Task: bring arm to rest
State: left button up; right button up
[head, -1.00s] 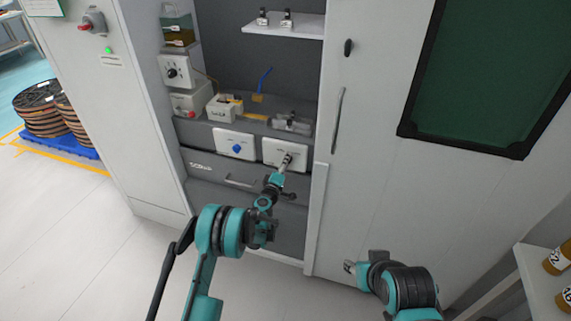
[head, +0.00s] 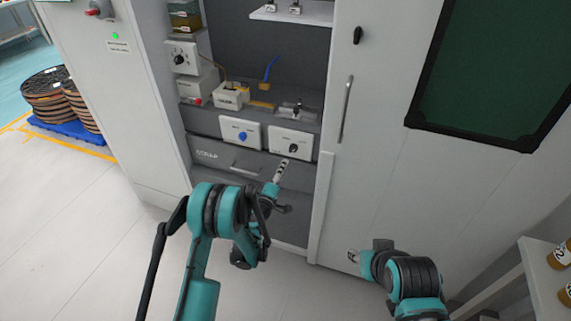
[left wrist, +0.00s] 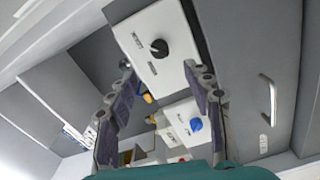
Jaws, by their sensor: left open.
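My left arm comes in from the lower left in the head view. Its gripper (head: 282,170) is just in front of and below the white panel with a black knob (head: 292,146). In the left wrist view the left gripper (left wrist: 165,80) has its two fingers apart, with nothing between them. The black knob (left wrist: 159,48) shows beyond the fingertips, apart from them. My right gripper (head: 352,256) is low at the right of the head view, in front of the white cabinet door; whether its jaws are apart is too small to tell.
A white panel with a blue knob (head: 241,132) sits left of the black-knob panel. The scrap drawer (head: 215,160) is below. A tall door handle (head: 346,110) and a shelf with jars (head: 548,268) are at right. Cable reels (head: 47,95) stand at left. The floor is clear.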

pick_arm(q)
jog(key=shift+s+a, duration=0.1)
jog(key=shift+s, duration=0.15)
jog(key=shift+r, duration=0.1)
